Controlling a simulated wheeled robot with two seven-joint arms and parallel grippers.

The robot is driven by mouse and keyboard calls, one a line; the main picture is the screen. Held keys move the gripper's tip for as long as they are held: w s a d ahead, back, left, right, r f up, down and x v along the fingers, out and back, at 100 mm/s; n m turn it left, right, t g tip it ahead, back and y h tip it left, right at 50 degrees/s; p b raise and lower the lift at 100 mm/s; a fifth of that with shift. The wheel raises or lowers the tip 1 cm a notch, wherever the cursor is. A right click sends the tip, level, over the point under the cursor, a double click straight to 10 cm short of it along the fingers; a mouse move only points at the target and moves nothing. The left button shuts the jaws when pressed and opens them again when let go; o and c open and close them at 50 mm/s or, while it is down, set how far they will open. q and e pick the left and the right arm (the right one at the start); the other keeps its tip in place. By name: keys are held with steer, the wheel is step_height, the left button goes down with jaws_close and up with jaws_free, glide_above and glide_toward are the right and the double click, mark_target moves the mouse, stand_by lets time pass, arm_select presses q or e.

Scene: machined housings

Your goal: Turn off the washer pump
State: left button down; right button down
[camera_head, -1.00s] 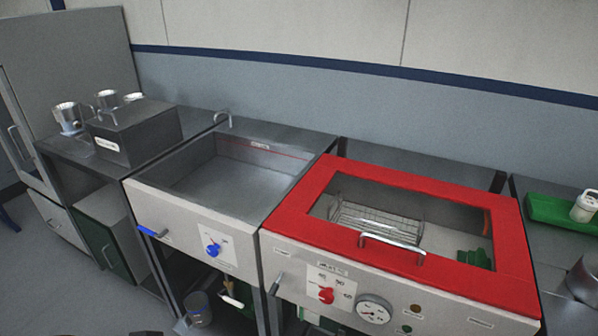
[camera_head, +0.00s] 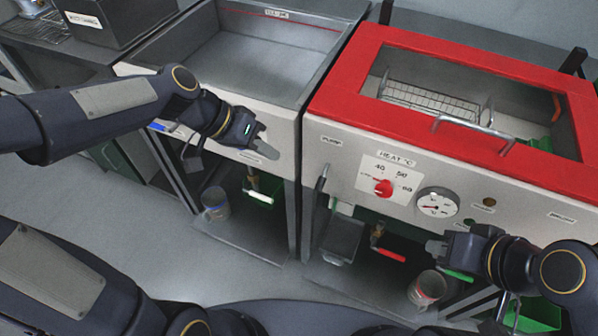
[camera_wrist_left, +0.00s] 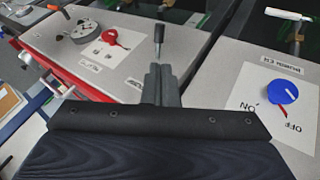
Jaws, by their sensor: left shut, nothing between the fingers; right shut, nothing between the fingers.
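The washer is the red-lidded tank (camera_head: 335,110) with a pale front panel. A label reading PUMP (camera_head: 331,141) is at the panel's upper left, with a dark-tipped lever (camera_head: 322,178) below it, slightly tilted. The lever's dark tip also shows in the left wrist view (camera_wrist_left: 158,36), just beyond the fingers. My left gripper (camera_head: 266,150) is shut and empty in front of the neighbouring sink's panel, left of and apart from the lever. Its closed fingers show in the wrist view (camera_wrist_left: 160,84). My right gripper (camera_head: 436,249) is shut and empty below the washer's gauge.
The washer panel has a red heat knob (camera_head: 383,188) and a round gauge (camera_head: 437,205). A metal lid handle (camera_head: 472,130) protrudes. Pipes and containers stand below.

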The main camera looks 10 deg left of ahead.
mark_target(322, 179)
arm_select(q)
steer(key=b+x, duration=0.1)
steer(key=x, duration=1.2)
steer(key=shift+d+f, duration=0.2)
